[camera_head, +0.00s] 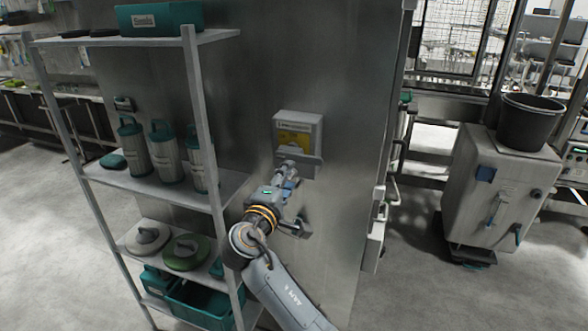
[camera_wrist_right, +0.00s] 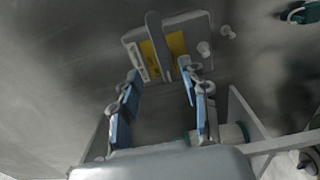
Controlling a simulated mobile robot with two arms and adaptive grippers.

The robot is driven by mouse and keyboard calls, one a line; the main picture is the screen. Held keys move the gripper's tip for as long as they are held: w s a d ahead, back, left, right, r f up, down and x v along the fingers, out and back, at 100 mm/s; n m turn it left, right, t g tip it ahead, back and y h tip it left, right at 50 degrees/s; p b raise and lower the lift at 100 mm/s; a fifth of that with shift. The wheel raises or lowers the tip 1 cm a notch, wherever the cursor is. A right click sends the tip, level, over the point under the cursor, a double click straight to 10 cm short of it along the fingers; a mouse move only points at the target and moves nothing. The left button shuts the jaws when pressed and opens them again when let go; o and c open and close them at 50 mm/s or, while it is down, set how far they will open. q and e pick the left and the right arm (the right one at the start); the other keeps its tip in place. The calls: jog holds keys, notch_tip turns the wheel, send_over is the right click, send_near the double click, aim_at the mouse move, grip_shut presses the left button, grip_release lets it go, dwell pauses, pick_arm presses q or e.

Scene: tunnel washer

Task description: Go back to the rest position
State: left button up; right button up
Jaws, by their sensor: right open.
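My right gripper (camera_head: 287,178) is stretched out in front of the grey metal wall, just below a small wall box (camera_head: 299,133) with a yellow label. In the right wrist view my right gripper (camera_wrist_right: 160,90) has its two blue-padded fingers apart with nothing between them. The wall box (camera_wrist_right: 132,42) shows beyond the fingertips there. I cannot tell whether the fingers touch the box. My left gripper is in neither view.
A metal shelf rack (camera_head: 203,120) stands close left of my right arm, with grey-and-teal canisters (camera_head: 164,152), round discs (camera_head: 186,251) and teal bins (camera_head: 200,303). A grey cabinet (camera_head: 499,190) carrying a black bucket (camera_head: 530,121) stands at the right. Open floor (camera_head: 430,285) lies in front of it.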

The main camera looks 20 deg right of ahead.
jog(key=shift+s+a, duration=0.35)
jog(key=shift+s, duration=0.15)
